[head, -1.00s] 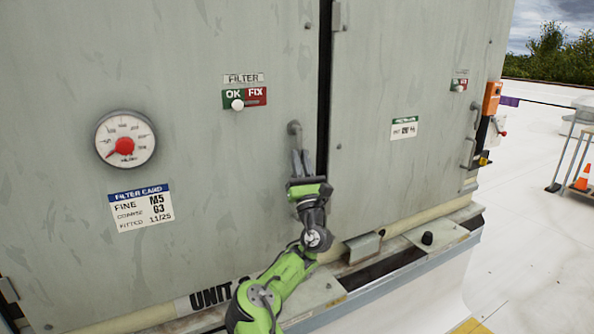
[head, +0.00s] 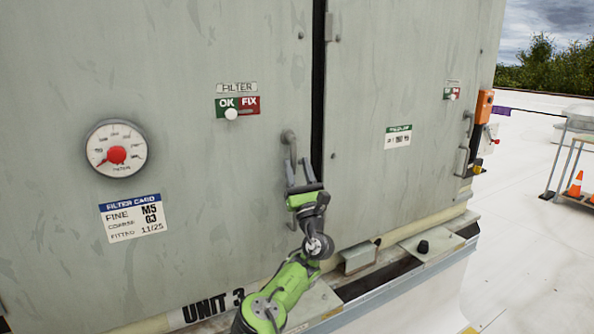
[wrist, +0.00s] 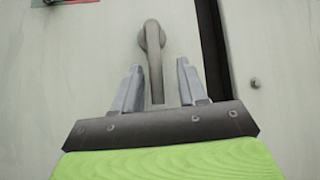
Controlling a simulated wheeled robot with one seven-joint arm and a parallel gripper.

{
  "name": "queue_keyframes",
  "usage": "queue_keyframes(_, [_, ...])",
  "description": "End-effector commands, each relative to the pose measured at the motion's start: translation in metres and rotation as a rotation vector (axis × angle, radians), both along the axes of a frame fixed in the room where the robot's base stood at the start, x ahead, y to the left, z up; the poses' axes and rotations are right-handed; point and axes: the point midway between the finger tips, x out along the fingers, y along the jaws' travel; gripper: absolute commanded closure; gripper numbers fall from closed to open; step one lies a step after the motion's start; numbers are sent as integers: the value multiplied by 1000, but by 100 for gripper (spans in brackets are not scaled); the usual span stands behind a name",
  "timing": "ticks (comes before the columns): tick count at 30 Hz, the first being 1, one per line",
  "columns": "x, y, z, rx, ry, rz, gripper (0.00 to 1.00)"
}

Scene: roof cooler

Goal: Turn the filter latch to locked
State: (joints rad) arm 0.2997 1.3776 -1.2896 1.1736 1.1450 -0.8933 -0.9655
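The filter latch (head: 290,150) is a grey lever handle on the filter door, beside the dark gap at the door's right edge. Its arm hangs straight down from a round pivot. In the wrist view the latch (wrist: 153,55) stands upright, its lower end between my two fingers. My gripper (head: 300,174) is open just below the latch; in the wrist view my gripper (wrist: 156,82) has a finger on each side of the lever with clear space on both sides. The depth between fingertips and lever is hard to judge.
Above left is the FILTER OK/FIX plate (head: 238,107) with a white knob at the OK side. A round gauge (head: 116,148) and a filter card (head: 133,217) are on the same door. A ledge (head: 400,248) with a bracket runs along the bottom.

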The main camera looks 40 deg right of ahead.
Motion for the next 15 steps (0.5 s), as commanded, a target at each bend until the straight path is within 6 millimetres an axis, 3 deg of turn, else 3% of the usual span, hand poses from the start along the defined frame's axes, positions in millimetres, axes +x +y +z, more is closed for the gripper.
queue_keyframes(8, [-7, 3, -10, 2, -1, -1, 58])
queue_keyframes(15, [-39, 18, -54, 0, 6, -3, 58])
